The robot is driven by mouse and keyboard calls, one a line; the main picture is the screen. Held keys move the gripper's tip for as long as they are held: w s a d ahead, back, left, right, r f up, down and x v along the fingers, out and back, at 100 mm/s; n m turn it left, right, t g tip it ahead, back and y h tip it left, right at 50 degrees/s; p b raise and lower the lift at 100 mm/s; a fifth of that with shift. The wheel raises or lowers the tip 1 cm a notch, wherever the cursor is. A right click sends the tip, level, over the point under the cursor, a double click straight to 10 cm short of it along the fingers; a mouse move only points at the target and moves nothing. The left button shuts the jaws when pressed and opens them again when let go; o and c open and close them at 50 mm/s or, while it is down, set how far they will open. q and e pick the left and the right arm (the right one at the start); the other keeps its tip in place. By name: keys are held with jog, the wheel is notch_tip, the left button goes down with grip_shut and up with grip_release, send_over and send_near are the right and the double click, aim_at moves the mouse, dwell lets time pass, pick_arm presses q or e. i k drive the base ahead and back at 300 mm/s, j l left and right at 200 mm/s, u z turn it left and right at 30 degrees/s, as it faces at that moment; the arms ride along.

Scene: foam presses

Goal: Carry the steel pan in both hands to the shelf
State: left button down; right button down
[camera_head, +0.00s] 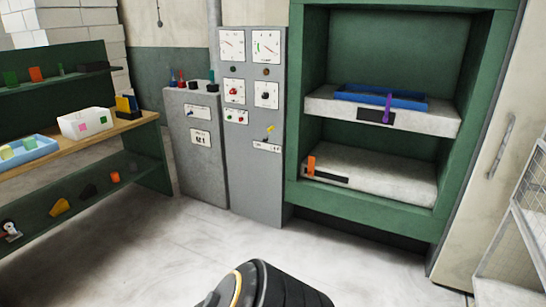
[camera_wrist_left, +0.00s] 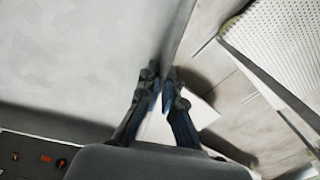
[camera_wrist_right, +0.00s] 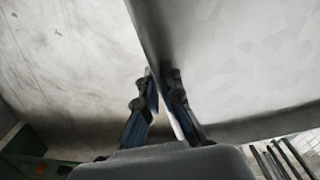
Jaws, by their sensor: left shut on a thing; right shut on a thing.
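The steel pan shows as a broad pale grey wall in the left wrist view (camera_wrist_left: 75,60) and in the right wrist view (camera_wrist_right: 240,60). My left gripper (camera_wrist_left: 160,82) is shut on the pan's edge. My right gripper (camera_wrist_right: 161,82) is shut on another edge of it. The pan and both grippers are out of the head view, so its contents and tilt cannot be told. A green shelf unit (camera_head: 90,68) with a wooden top stands at the left of the head view. A green press (camera_head: 294,120) with two pale decks stands at the right.
A grey gauge cabinet (camera_head: 252,175) and a lower grey box (camera_head: 205,160) stand between shelf unit and press. A blue tray (camera_head: 28,150) and a white box (camera_head: 86,123) occupy the wooden top. A mesh cage (camera_head: 530,190) is at far right. The floor (camera_head: 150,250) ahead is clear.

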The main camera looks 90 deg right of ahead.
aim_at(370, 166)
jog(key=l+z, duration=0.1)
jog(key=z, duration=3.1)
jog(key=i+z, duration=0.1)
jog(key=i, duration=2.75)
jog(key=i+z, duration=0.45)
jog(key=i, duration=0.5)
